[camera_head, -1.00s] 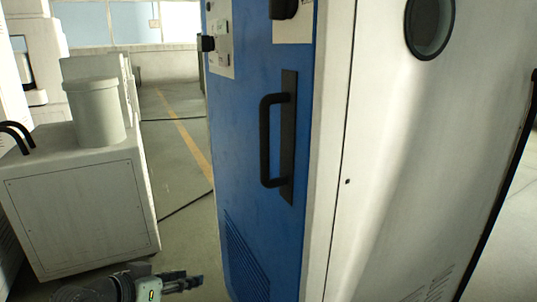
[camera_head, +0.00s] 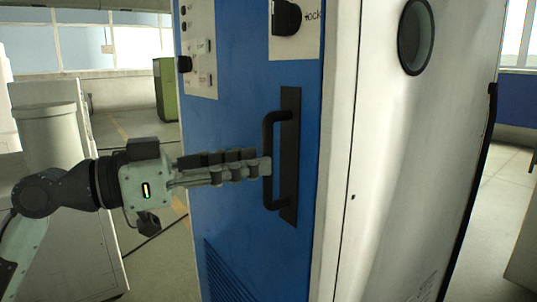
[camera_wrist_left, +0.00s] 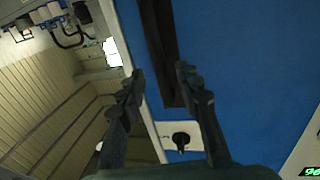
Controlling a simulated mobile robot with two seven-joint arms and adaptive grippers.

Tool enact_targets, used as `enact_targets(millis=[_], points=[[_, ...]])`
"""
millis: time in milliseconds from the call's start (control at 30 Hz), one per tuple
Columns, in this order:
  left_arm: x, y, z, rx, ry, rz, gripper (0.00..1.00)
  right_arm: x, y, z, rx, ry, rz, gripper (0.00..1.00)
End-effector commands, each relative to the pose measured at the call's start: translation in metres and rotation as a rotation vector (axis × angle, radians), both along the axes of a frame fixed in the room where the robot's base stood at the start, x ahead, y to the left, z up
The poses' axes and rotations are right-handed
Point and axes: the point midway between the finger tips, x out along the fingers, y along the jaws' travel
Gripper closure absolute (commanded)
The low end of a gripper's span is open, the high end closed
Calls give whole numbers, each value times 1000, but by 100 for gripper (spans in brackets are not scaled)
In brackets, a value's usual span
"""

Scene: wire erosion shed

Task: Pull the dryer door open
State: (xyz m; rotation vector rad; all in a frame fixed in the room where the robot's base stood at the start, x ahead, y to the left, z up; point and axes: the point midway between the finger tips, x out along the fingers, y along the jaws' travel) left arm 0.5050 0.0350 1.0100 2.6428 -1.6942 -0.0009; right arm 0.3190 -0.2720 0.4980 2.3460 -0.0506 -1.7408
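The dryer door is the blue panel (camera_head: 235,110), standing upright and looking closed. Its black vertical bar handle (camera_head: 268,190) sits on a dark backing plate near the right edge. My left gripper (camera_head: 266,166) reaches in from the left, its fingertips at the handle bar around mid-height. In the left wrist view the two fingers (camera_wrist_left: 160,72) are apart, with the dark handle (camera_wrist_left: 160,40) beyond and between their tips. I cannot tell whether they touch it. A black knob (camera_head: 287,17) on a white label is above the handle. My right gripper is not in view.
A white cabinet side with a round dark window (camera_head: 415,38) is right of the door. A small control panel (camera_head: 199,50) is at the door's upper left. A pale bin (camera_head: 50,135) stands at left behind my arm. A green cabinet (camera_head: 167,90) is farther back.

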Motion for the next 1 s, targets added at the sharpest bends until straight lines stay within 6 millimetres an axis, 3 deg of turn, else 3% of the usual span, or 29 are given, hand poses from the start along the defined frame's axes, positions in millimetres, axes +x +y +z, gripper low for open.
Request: enact_targets(millis=[200,567,867,1000], points=[[12,-27,1,-1,0,-1,66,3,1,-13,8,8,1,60],[16,-35,0,1,0,2,66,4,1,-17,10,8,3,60],[16,-35,-1,1,0,2,100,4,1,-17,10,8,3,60],[16,-35,-1,1,0,1,100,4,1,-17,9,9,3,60]])
